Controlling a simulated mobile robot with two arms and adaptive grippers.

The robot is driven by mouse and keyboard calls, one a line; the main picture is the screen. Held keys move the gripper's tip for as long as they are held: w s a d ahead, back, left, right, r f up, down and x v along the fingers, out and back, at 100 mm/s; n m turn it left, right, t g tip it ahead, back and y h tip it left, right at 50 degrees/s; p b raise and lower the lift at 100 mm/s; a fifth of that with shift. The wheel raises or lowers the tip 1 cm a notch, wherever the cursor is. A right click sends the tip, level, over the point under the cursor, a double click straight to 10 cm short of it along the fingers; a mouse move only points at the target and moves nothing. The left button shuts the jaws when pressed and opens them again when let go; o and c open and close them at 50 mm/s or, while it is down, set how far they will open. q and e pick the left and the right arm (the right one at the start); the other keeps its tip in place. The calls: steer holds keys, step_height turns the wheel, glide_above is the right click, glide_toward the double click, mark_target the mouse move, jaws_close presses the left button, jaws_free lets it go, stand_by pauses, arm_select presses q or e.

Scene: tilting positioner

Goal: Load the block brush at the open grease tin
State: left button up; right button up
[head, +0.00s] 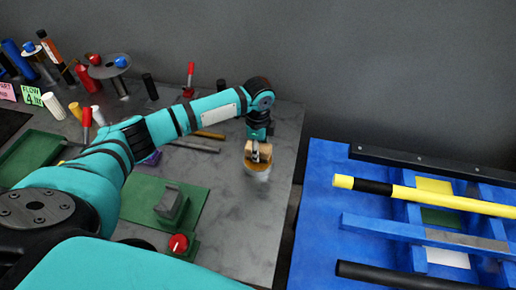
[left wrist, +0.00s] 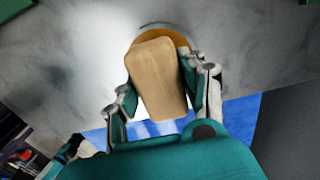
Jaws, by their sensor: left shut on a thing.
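The block brush (head: 259,147) has a tan wooden block. My left gripper (head: 257,157) is shut on it; in the left wrist view the wooden block (left wrist: 157,80) sits between both fingers. The open grease tin (head: 257,171) is a round tin with amber-brown grease, near the right end of the grey bench. The brush is over the tin and covers part of it; in the left wrist view only a brown arc of the tin (left wrist: 178,37) shows behind the block. I cannot tell whether the bristles touch the grease. My right gripper is not in view.
A blue positioner table (head: 320,215) with a yellow-black bar (head: 430,196) and a black bar (head: 400,276) stands at the right, past a gap. Several tools stand at the back left.

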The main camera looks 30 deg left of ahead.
arm_select(q)
steer(key=shift+f, duration=0.5)
stand_by(0.7)
stand_by(1.0)
steer(key=shift+s+f, duration=0.1)
stand_by(0.9)
step_height(320, 180, up, 7)
steer(key=p, duration=0.8)
stand_by(0.8)
